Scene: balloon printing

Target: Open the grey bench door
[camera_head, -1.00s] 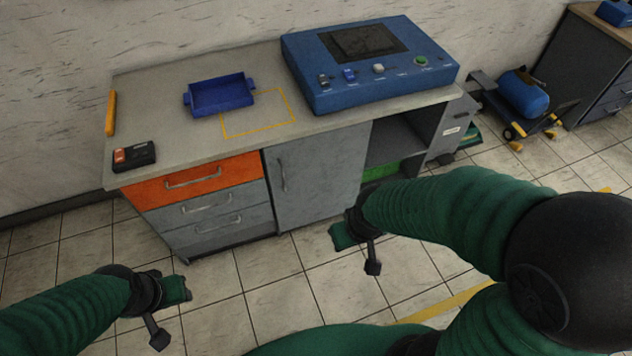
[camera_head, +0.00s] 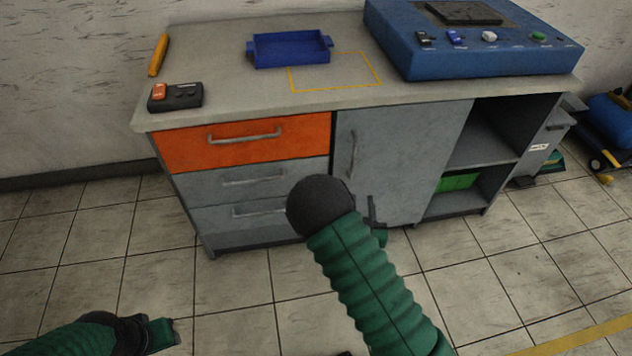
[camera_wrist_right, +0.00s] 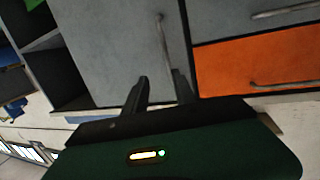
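The grey bench door (camera_head: 402,165) is shut, right of the drawers. Its vertical handle (camera_head: 352,154) is near its left edge. In the right wrist view the door (camera_wrist_right: 125,55) and its handle (camera_wrist_right: 163,38) lie ahead of my right gripper (camera_wrist_right: 160,90), whose two dark fingers are apart with nothing between them. In the head view my right gripper (camera_head: 375,218) is in front of the door's lower part, below the handle, partly hidden by my forearm. My left gripper (camera_head: 164,337) is low at the left, far from the door; its finger opening is unclear.
An orange drawer (camera_head: 245,142) and grey drawers (camera_head: 248,184) are left of the door. An open shelf (camera_head: 480,140) is to its right. The benchtop (camera_head: 240,92) carries a blue tray (camera_head: 290,50), a blue machine (camera_head: 480,60) and a black-and-orange device (camera_head: 176,97). The floor in front is clear.

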